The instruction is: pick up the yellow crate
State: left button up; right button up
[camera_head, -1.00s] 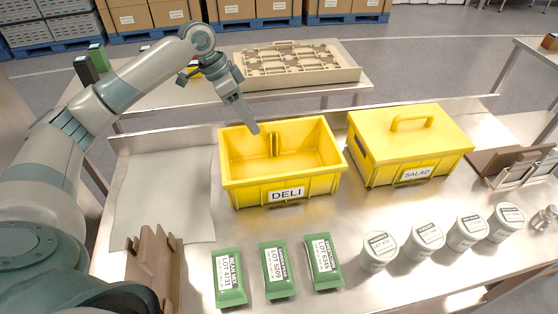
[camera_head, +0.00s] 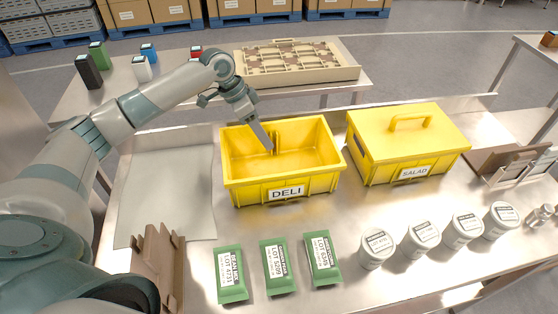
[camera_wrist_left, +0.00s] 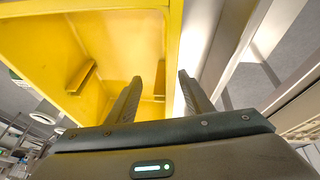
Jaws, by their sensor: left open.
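The open yellow crate (camera_head: 242,193) labelled DELI stands empty on the metal table. A second yellow crate (camera_head: 372,172), labelled SALAD, stands to its right under a yellow lid with a handle. My left gripper (camera_head: 269,147) is at the far wall of the DELI crate, pointing down. In the left wrist view my left gripper (camera_wrist_left: 160,78) is open, with the yellow crate wall (camera_wrist_left: 174,50) between its fingers. One finger is on the inner side and one on the outer side. Contact with the wall cannot be told. My right gripper is not in view.
Green packets (camera_head: 275,266) and several white tubs (camera_head: 420,238) lie in front of the crates. A grey mat (camera_head: 165,190) lies to the left, and a brown holder (camera_head: 157,265) stands near it. A beige tray (camera_head: 295,65) is on the table behind.

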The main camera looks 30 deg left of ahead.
aim_at(270, 154)
pick_arm(q)
jog(key=shift+w+d+f+p, duration=0.3)
jog(key=shift+w+d+f, duration=0.1)
jog(key=shift+f, duration=0.25)
jog(key=shift+w+d+f+p, duration=0.3)
jog(key=shift+d+f, duration=0.1)
jog(key=shift+f, duration=0.2)
jog(key=shift+d+f, duration=0.15)
jog(key=shift+f, duration=0.35)
grip_shut()
jog(key=shift+r, duration=0.1)
